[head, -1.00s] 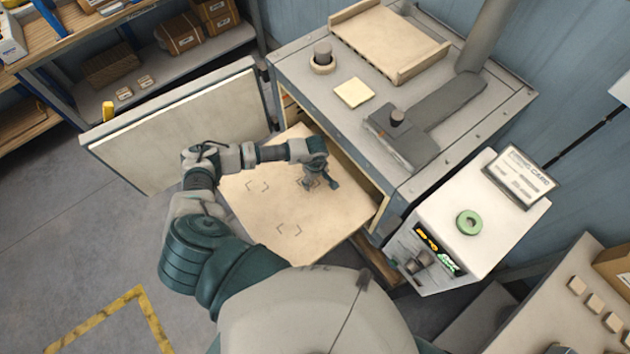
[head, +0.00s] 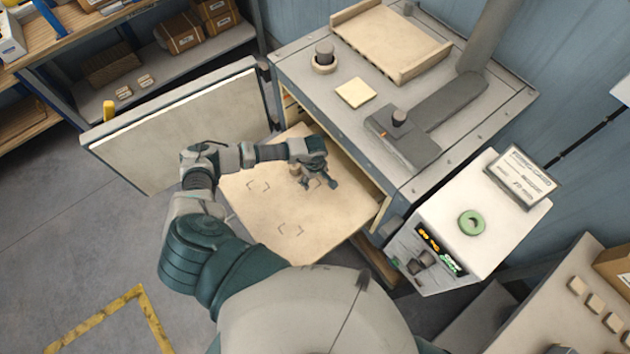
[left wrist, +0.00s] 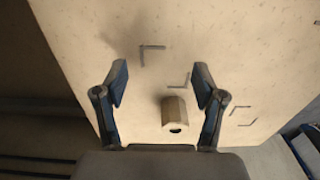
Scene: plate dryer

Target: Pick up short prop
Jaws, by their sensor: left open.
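The short prop (left wrist: 175,113) is a small tan block with a dark hole in its end. In the left wrist view it is between my left gripper's two spread fingers, closer to the right finger and apart from both. My left gripper (left wrist: 159,85) is open and empty. In the head view my left gripper (head: 318,177) is over the pale pulled-out shelf (head: 255,215), near its back edge. A small tan bit beside the fingers there is mostly hidden, and may be the prop. My right gripper is out of view.
The dryer cabinet (head: 500,105) stands behind the shelf, its door (head: 185,125) swung open at left. A white control box (head: 500,222) with a green ring (head: 471,222) stands at right. Corner marks show on the shelf, whose front part is clear.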

